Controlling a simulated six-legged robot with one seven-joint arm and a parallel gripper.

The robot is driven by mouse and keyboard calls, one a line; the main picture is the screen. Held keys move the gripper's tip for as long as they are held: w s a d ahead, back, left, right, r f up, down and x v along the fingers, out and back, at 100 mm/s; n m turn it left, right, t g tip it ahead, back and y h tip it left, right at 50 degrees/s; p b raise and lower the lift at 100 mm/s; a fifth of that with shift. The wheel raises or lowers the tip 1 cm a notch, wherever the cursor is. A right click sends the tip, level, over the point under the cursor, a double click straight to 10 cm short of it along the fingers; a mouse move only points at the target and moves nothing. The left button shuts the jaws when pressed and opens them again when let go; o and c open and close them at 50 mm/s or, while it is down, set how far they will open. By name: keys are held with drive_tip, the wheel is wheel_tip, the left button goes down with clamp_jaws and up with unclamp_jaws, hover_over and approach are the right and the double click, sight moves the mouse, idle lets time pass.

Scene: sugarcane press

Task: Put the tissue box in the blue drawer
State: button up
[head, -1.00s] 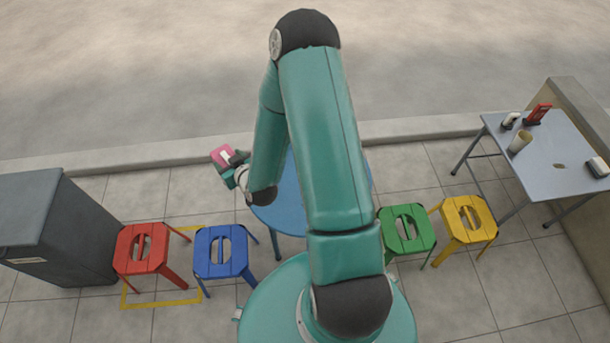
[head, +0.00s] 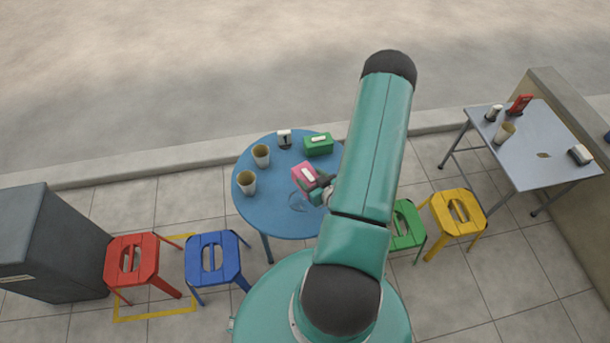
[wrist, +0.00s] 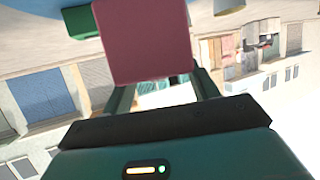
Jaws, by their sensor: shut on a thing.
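My gripper (head: 319,190) is shut on a pink box (head: 304,176) with a white patch on top, which looks like a tissue box. It holds the box over the front right part of the round blue table (head: 258,222); whether the box touches the table is unclear. In the wrist view the pink box (wrist: 145,42) fills the space between the two fingers. A similar green box (head: 319,146) with a white patch stands at the back of the table. I see no blue drawer.
Two cups (head: 261,156) and a small black-and-white item (head: 284,139) stand on the table. Red (head: 132,261), blue (head: 213,258), green (head: 407,226) and yellow (head: 456,215) stools surround it. A grey cabinet (head: 45,245) is left; a grey side table (head: 535,175) is right.

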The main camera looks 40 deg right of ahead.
sight(313, 174)
drive_tip(key=w, duration=0.1)
drive_tip(key=w+d+f, duration=0.2)
drive_tip(key=shift+w+d, duration=0.2)
drive_tip(key=shift+w, duration=0.05)
drive_tip(key=shift+w+d+f, duration=0.45)
drive_tip(key=shift+w+f, duration=0.15)
drive_tip(key=shift+f, duration=0.85)
drive_tip(key=shift+w+d+f, duration=0.45)
drive_tip(key=shift+w+f, duration=0.1)
drive_tip(key=shift+f, duration=0.85)
drive_tip(key=shift+w+d+f, duration=0.45)
drive_tip(key=shift+w+f, duration=0.15)
drive_tip(key=shift+f, duration=0.85)
drive_tip(key=o, duration=1)
drive_tip(key=shift+f, duration=0.15)
